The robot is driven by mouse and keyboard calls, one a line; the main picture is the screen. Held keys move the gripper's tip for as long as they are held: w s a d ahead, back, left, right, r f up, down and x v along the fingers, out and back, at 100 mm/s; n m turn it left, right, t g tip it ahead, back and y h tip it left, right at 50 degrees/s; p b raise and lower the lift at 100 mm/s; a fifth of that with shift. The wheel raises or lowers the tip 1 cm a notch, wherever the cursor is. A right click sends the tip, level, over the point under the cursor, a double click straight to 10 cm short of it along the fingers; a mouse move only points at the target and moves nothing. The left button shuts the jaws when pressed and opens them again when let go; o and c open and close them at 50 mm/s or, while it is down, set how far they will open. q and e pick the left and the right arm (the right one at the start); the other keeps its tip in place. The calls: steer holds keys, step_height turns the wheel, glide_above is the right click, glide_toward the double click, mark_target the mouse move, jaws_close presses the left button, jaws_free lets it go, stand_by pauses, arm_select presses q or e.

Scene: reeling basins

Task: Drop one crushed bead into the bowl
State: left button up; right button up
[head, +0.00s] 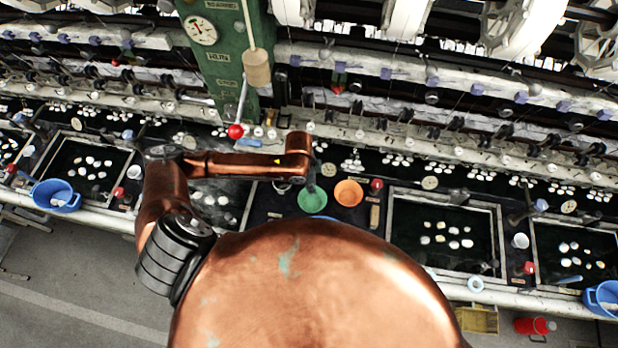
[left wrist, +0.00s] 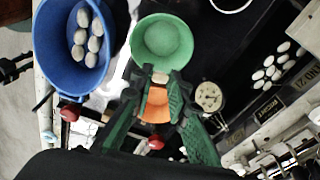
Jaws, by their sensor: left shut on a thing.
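My left gripper (head: 312,180) hangs over the black worktop, close above a green bowl (head: 312,201). In the left wrist view, my left gripper (left wrist: 160,72) has its green fingers closed on a small pale thing, most likely the crushed bead (left wrist: 160,78); its shape is mostly hidden. The green bowl (left wrist: 156,36) lies just beyond the fingertips and looks empty. An orange bowl (head: 348,193) stands to its right in the head view; in the left wrist view this orange bowl (left wrist: 155,108) shows between the fingers. My right gripper is out of view.
A blue bucket (left wrist: 52,62) with several pale cocoons stands beside the green bowl. Dark basins with cocoons lie left and right (head: 495,235). A red-knobbed lever (head: 235,131) and green post (head: 228,75) rise behind my arm. A round gauge (left wrist: 208,96) sits near the fingers.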

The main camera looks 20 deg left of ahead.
arm_select(q)
steer(key=shift+m, duration=0.4)
steer(key=f+b, duration=0.4)
steer(key=a+f+b, duration=0.1)
steer(key=b, duration=0.1)
steer(key=shift+s+f, duration=0.15)
steer(key=shift+f, duration=0.25)
steer(key=o, duration=0.7)
steer(key=shift+r, duration=0.1)
steer(key=r, duration=0.4)
steer(key=a+r, duration=0.1)
steer(key=r, duration=0.6)
steer(key=shift+s+a+r, duration=0.3)
steer(key=shift+a+r, duration=0.05)
